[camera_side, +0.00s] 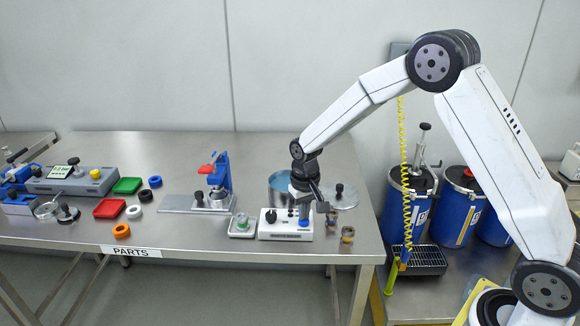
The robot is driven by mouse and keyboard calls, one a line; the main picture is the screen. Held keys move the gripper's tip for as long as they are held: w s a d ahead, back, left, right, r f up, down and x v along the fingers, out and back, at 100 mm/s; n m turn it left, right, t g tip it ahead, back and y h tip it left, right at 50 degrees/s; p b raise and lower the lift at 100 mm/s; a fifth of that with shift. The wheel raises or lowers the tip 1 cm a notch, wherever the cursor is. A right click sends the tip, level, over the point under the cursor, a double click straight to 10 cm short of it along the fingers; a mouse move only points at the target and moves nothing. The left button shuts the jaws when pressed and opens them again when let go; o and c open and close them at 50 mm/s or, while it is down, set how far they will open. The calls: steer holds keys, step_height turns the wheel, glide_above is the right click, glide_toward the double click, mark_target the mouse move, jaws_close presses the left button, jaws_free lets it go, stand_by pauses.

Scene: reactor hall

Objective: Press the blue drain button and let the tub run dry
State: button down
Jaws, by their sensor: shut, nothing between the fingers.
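A white control box (284,235) stands near the front edge of the steel table, with a black knob on its left. The blue drain button (304,224) is on the right of its top. My gripper (304,213) points down with its fingers shut and empty, directly over the blue button. I cannot tell whether the fingertips touch it. The metal tub (278,192) stands just behind the box and holds blue liquid. My gripper and wrist hide part of the tub's right side.
A round lid with a black knob (340,193) lies right of the tub. A small tray (242,225) sits left of the box. Small brass-coloured parts (347,235) stand to the right. A blue clamp fixture (221,175) stands farther left. Blue drums (457,207) stand beyond the table's right end.

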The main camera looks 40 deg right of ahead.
mark_target(307, 227)
steer(key=shift+f, duration=0.45)
steer(key=shift+r, duration=1.4)
steer(key=shift+r, duration=2.5)
steer(key=shift+s, duration=0.1)
steer(key=s+a+f+n+t, duration=0.1)
steer(key=s+n+t, duration=0.1)
steer(key=s, duration=1.7)
steer(key=shift+f+n+t, duration=0.25)
steer(key=shift+n+t, duration=0.05)
steer(key=shift+n, duration=0.2)
steer(key=shift+a, duration=0.1)
stand_by(1.1)
